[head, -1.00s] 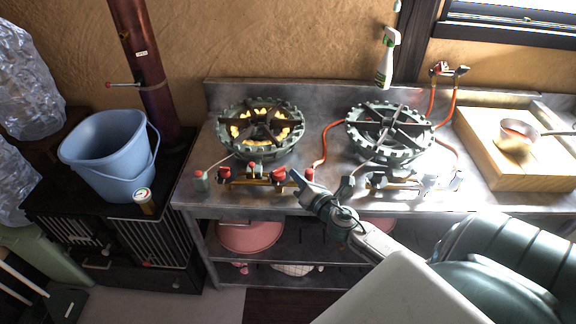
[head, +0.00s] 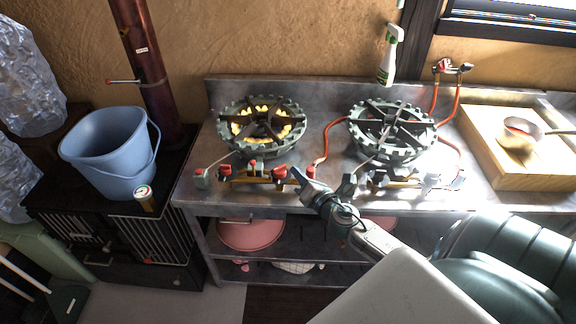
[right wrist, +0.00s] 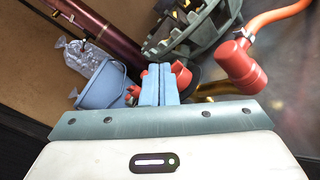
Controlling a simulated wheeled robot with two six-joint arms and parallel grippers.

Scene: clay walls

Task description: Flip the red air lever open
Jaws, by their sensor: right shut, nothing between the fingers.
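The left burner (head: 291,133) shows yellow flame. Along its front pipe are a red lever or knob at the left (head: 225,171), a small red-topped valve in the middle (head: 252,166) and a red knob at the right (head: 280,172). I cannot tell which is the air lever. My right gripper (head: 297,174) is shut and empty, its tips just right of the right red knob. In the right wrist view, its blue fingers (right wrist: 165,83) point toward red parts, partly hiding them; contact is unclear. A larger red hose fitting (right wrist: 242,68) is to their right. My left gripper is not in view.
The right burner (head: 433,130) stands beside the left one on the steel counter (head: 330,204). An orange hose (head: 327,140) runs between them. A wooden box with a pan (head: 522,130) is at right. A blue bucket (head: 104,152) is at left.

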